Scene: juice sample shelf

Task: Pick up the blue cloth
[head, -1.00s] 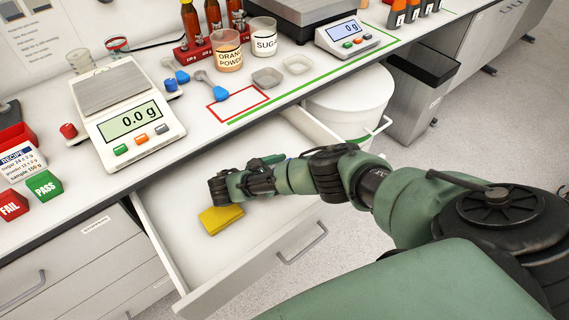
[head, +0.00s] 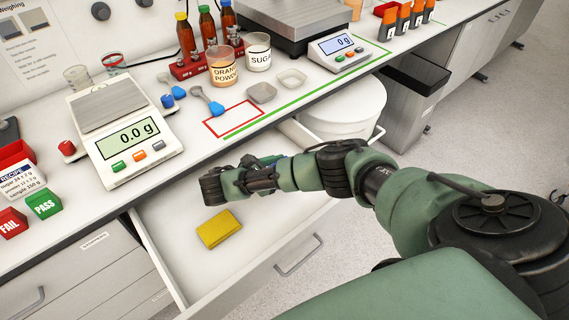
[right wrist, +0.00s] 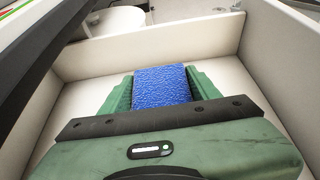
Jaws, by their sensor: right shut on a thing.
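The blue cloth (right wrist: 162,90) shows in the right wrist view as a textured blue block between the two green fingers of my right gripper (right wrist: 162,78). The fingers press on its left and right sides. Behind it are the white inner walls of the open drawer (head: 180,262). In the head view my right arm reaches over this drawer from the right. Its own forearm mostly hides the gripper there, and I cannot make out the cloth clearly. My left gripper is not in view.
A yellow sponge-like block (head: 219,229) lies in the drawer. The bench edge runs just behind the drawer, with a scale (head: 125,130) and cups near it. A white bin (head: 345,110) stands right of the drawer. The drawer's front part is clear.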

